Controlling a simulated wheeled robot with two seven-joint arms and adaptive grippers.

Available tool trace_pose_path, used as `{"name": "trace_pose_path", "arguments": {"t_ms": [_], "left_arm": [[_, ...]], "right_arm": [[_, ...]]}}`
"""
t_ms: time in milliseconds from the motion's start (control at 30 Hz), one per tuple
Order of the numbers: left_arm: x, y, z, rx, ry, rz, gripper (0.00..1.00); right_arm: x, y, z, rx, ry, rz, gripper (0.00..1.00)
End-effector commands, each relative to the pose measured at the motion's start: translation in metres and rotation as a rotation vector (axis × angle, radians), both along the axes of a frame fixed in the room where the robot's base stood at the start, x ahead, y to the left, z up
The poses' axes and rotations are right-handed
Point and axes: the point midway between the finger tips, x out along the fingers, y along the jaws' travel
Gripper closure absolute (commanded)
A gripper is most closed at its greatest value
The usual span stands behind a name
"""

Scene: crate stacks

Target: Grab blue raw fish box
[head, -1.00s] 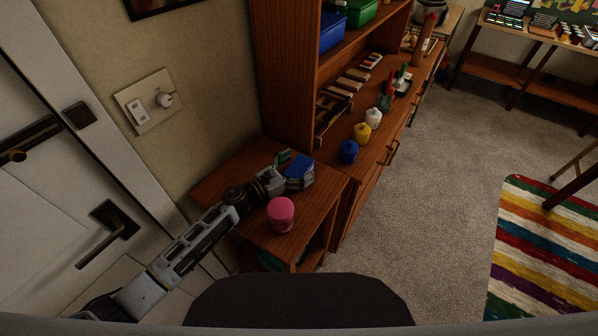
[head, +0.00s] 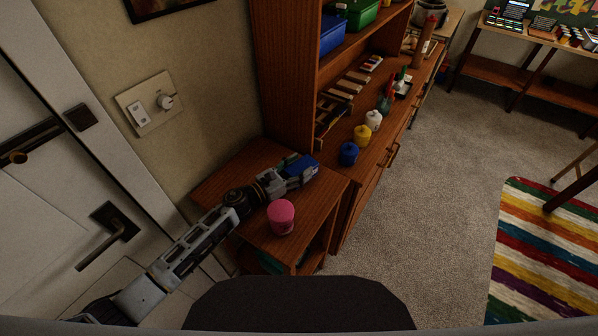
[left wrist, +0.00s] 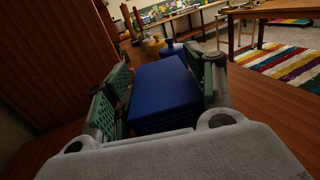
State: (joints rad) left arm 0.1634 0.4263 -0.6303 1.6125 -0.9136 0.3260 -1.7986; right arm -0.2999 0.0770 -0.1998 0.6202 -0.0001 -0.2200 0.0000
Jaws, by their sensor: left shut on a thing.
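The blue box (head: 301,167) is on the wooden side cabinet in the head view, near its back right corner by the tall shelf. My left gripper (head: 298,174) reaches it from the left and is shut on it. In the left wrist view the blue box (left wrist: 165,95) lies between the green pads of my left gripper (left wrist: 162,98), one on each side. The gripper hides part of the box in the head view. I cannot tell whether the box is touching the cabinet top. My right gripper is not in view.
A pink jar (head: 281,216) stands on the side cabinet (head: 232,176), close to my left arm. Blue (head: 348,153), yellow (head: 362,134) and white (head: 373,120) jars stand on the longer cabinet to the right. The tall shelf (head: 285,80) rises behind. Open carpet lies to the right.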

Motion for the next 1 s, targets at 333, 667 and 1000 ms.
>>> {"name": "trace_pose_path", "arguments": {"t_ms": [333,667,1000], "left_arm": [[0.0,0.0,0.015,0.002,-0.002,-0.002,0.72],[0.0,0.0,0.055,0.002,-0.005,-0.001,0.72],[0.001,0.0,0.092,0.002,-0.003,-0.001,0.72]], "right_arm": [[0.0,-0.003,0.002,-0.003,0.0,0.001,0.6],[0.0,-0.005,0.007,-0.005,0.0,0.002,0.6],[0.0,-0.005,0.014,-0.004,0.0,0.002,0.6]]}}
